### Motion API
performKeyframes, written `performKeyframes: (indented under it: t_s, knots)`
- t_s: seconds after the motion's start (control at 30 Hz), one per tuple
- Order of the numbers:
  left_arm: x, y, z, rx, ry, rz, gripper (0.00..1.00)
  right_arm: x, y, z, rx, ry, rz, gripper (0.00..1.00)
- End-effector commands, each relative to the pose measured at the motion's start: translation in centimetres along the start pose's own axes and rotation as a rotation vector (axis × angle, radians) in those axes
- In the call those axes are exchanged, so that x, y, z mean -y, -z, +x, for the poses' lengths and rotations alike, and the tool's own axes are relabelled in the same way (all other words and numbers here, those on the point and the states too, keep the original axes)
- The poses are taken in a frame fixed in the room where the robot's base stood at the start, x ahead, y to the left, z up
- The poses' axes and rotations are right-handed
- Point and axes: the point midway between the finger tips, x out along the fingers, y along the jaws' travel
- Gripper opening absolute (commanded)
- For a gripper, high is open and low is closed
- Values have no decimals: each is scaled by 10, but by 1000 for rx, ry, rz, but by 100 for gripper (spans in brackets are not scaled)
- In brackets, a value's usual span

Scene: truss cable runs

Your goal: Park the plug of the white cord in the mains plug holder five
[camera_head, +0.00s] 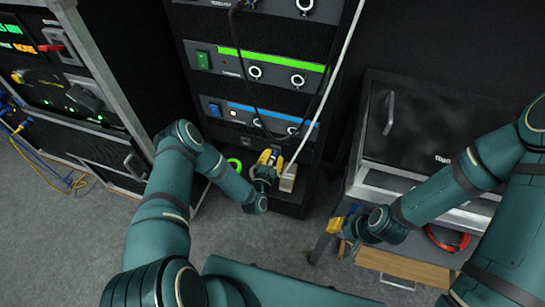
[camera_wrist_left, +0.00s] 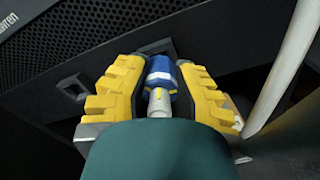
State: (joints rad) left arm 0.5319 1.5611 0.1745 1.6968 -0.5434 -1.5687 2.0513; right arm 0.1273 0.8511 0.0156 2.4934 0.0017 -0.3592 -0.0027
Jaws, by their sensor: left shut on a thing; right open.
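My left gripper (camera_head: 268,160) is low in front of the central rack. In the left wrist view its yellow fingers (camera_wrist_left: 160,92) are shut on a blue plug (camera_wrist_left: 160,72) with a white cord end (camera_wrist_left: 158,103) toward the palm. The plug points at the dark rack face; its tip is hidden, so I cannot tell whether it touches anything. No holder number is readable. A pale cord (camera_head: 335,75) hangs down the rack's right side to a beige block (camera_head: 288,178). My right gripper (camera_head: 335,232) is open and empty.
The central rack has panels with a green stripe (camera_head: 270,60) and a blue stripe (camera_head: 262,112). A dark cable loops before them. A green ring (camera_head: 235,163) is beside my left gripper. Carpet lies open at lower left.

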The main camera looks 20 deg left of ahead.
Motion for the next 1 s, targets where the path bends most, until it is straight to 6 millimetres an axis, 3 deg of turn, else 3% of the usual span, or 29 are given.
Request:
performKeyframes:
  t_s: [0.57,0.6,0.67,1.0]
  knots:
    - [0,0,8,1,-1,1,0,0,0,0,0,0,0,35]
    - [0,0,8,1,-1,1,32,0,0,0,0,0,0,35]
    - [0,0,8,1,-1,1,51,0,0,0,0,0,0,35]
    - [0,0,8,0,0,1,51,0,0,0,0,0,0,35]
